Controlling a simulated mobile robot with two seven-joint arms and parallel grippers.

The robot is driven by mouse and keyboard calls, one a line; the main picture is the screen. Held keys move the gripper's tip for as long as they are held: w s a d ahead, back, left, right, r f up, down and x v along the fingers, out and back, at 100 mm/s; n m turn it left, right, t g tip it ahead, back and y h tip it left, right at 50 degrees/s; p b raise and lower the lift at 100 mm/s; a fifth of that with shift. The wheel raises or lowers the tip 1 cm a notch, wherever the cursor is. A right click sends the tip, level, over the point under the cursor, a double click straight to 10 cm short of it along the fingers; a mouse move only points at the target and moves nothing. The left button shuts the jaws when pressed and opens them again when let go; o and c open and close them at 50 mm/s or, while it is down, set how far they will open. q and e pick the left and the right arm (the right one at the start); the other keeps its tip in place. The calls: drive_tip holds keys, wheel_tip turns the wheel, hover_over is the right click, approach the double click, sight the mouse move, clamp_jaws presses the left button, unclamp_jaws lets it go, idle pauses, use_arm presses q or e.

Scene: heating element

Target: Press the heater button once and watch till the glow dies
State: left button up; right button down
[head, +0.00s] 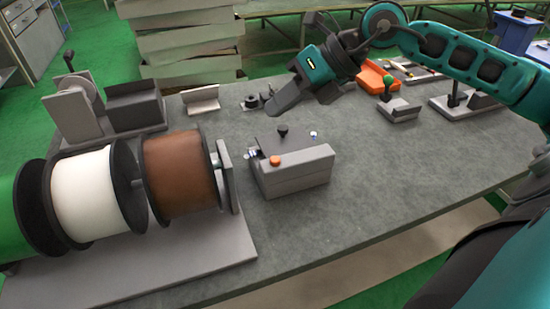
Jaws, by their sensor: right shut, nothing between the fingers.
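A grey box-shaped device (292,178) stands near the middle of the table. It has an orange round button (275,160) on its front top edge, a dark top plate, a black knob (282,131) and a small white part (313,134) at the back. I take it for the heater, and I see no clear glow on it. My right gripper (276,110) is shut and empty. It is above the table behind the device, apart from the orange button, pointing down and left. My left gripper is not in view.
Large spools, green, white (84,195) and brown (180,172), stand on a rack at the left. Grey fixtures (135,107) stand behind them. The table (400,170) right of the device is clear.

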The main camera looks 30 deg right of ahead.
drive_tip(key=b, duration=0.6)
hover_over(280, 159)
wheel_tip(280, 159, down, 8)
drive_tip(key=shift+r, duration=0.1)
drive_tip(key=shift+f, duration=0.35)
use_arm(q)
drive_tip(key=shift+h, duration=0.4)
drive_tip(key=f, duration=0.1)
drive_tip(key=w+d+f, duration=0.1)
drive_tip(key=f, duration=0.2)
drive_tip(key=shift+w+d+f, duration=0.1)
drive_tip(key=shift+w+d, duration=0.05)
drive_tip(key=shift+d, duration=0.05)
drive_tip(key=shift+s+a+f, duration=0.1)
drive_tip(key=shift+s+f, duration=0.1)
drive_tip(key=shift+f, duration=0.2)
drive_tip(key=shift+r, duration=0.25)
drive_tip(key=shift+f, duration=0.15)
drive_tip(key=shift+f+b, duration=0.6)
drive_tip(key=shift+b, duration=0.05)
use_arm(e)
drive_tip(key=shift+f, duration=0.35)
